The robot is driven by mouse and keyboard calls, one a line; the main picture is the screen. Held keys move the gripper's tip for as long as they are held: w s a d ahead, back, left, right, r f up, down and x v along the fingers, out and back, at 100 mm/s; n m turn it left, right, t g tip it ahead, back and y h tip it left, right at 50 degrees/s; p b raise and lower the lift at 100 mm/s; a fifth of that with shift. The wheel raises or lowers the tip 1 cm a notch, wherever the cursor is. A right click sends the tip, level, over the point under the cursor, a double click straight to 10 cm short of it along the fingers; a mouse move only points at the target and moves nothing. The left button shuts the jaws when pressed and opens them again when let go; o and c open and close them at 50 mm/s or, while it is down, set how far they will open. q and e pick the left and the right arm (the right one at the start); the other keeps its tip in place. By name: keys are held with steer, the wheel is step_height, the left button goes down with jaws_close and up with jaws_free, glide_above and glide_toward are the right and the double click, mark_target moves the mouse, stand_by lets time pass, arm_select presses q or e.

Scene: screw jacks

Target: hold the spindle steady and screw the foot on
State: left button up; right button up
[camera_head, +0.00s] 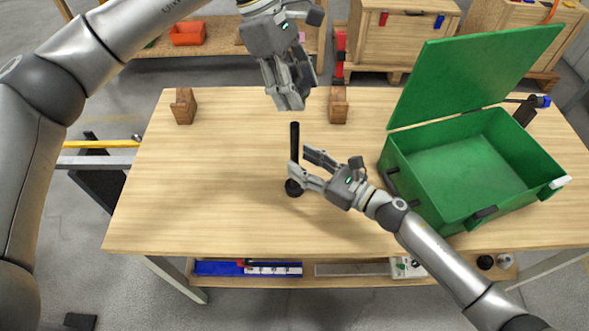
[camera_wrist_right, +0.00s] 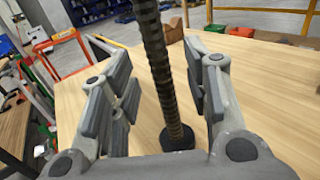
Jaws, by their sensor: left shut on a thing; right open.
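The spindle (camera_head: 295,142) is a dark threaded rod standing upright on the table. Its lower end meets a round black base (camera_head: 293,188), also seen in the right wrist view (camera_wrist_right: 177,137). My right gripper (camera_head: 299,162) is open, with its fingers on either side of the spindle and apart from it. In the right wrist view the spindle (camera_wrist_right: 160,70) runs between the open fingers. My left gripper (camera_head: 290,106) points down above the spindle's top, with a small gap below its fingertips. It is shut on what appears to be the foot, which its fingers hide.
An open green box (camera_head: 405,185) with its lid raised stands to the right, close to my right arm. Two wooden blocks (camera_head: 184,106) (camera_head: 338,105) stand towards the table's back edge. The wooden table (camera_head: 200,190) is clear at left and front.

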steer(key=shift+x, duration=1.45)
jaws_close()
